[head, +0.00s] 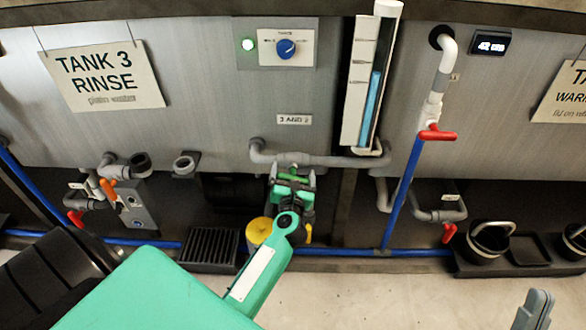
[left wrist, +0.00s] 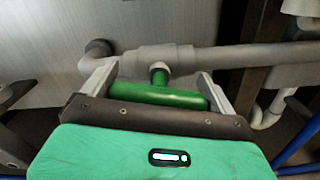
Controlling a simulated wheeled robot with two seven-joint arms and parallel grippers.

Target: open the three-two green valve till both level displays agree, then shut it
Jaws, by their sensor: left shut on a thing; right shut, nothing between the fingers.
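The green valve handle (left wrist: 160,96) lies between the two fingers of my left gripper (left wrist: 157,84) in the left wrist view. Its green stem rises to a grey pipe, and the bar lies roughly along that pipe. In the head view my left gripper (head: 292,172) is at the pipe below the "3 AND 2" label (head: 294,119); it hides most of the handle there. A sight tube (head: 371,105) shows blue liquid to about mid-height. A digital display (head: 490,43) reads about 42 cm. My right gripper (head: 535,310) is shut and empty at the lower right.
Red-handled valves (head: 437,133) sit on other pipes, and an orange one (head: 108,189) is at left. Blue pipes run low along the tanks.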

